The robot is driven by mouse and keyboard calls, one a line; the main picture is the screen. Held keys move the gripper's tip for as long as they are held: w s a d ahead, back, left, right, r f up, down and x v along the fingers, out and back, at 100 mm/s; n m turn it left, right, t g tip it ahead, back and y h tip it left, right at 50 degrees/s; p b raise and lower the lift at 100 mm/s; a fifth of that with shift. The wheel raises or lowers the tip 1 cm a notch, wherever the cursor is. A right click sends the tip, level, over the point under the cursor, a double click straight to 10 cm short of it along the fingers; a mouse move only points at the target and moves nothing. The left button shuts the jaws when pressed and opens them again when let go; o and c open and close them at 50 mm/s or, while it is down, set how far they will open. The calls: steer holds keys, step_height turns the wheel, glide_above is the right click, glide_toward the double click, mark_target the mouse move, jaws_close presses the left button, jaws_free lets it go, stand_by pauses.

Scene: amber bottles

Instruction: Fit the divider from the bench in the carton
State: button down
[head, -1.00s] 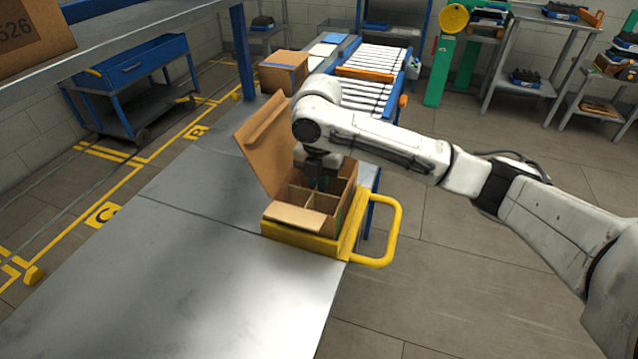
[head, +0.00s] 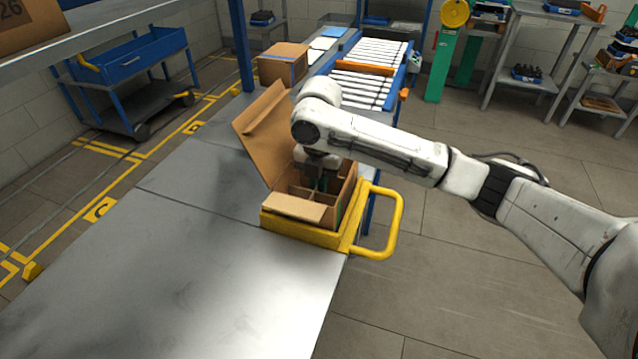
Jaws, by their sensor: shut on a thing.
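The open brown carton (head: 346,207) sits in a yellow holder (head: 300,231) at the bench's right edge. One flap stands up at its left and a front flap lies folded outward. The cardboard divider (head: 301,190) is inside the carton's opening, its crossing walls roughly lined up with the carton sides. My gripper (head: 321,184) points down into the carton and is shut on the divider. The fingertips are dark and partly hidden by the divider and carton walls. Whether the divider touches the carton floor cannot be seen.
The metal bench (head: 180,255) is bare in front and to the left. The yellow holder's handle (head: 396,225) juts out past the bench edge. A closed box (head: 283,63) and a roller conveyor (head: 365,78) stand behind. A raised flap (head: 262,135) stands close to my arm.

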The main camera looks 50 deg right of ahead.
steer(key=shift+f, duration=0.15)
steer(key=c, duration=1.2)
jaws_free()
step_height(320, 180, up, 11)
steer(key=shift+f, duration=0.1)
